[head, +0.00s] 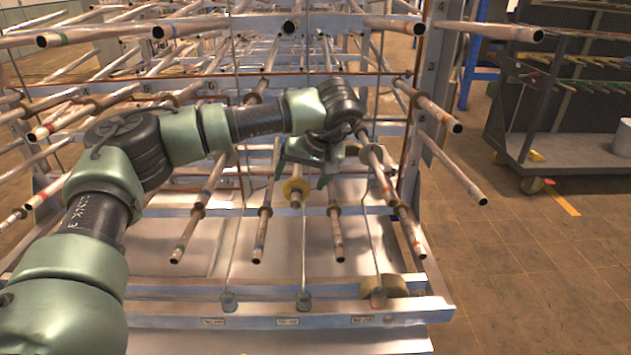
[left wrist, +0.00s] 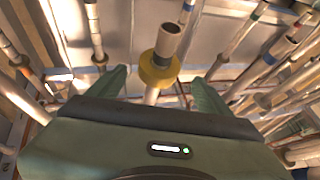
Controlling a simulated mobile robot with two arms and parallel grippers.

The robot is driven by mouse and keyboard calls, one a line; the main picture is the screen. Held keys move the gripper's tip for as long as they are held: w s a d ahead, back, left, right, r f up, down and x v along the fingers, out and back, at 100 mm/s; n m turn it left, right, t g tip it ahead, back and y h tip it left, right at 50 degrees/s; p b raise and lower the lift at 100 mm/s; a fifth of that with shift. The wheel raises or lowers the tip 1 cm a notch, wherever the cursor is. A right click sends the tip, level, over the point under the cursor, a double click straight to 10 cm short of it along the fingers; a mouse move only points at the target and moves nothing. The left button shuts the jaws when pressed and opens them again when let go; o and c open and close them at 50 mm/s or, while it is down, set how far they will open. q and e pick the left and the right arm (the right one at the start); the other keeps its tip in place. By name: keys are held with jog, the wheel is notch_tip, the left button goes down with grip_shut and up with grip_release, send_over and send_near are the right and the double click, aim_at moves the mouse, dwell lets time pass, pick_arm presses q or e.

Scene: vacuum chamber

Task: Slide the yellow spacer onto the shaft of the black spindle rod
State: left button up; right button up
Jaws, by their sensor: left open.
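The yellow spacer (head: 288,187) is a ring around a metal-coloured rod (head: 296,201), a little back from the rod's open front end. In the left wrist view the spacer (left wrist: 158,72) sits around the rod, whose hollow end (left wrist: 170,40) sticks out past it. My left gripper (head: 300,178) is open above the spacer. In the left wrist view its two green fingers stand on either side of the spacer, with gaps visible. No rod stands out as black, so I cannot tell which one is the spindle. My right gripper is not in view.
Several similar rods stick out of the rack close around the gripper, including a lower rod (head: 336,232) to its right. Thin vertical wires hang in front. A cart (head: 565,150) stands at right beyond open floor.

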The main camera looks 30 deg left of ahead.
aim_at(299, 183)
pick_arm(q)
jog(key=shift+p+x, duration=0.3)
jog(key=shift+x, duration=2.05)
jog(key=shift+s+d, duration=0.15)
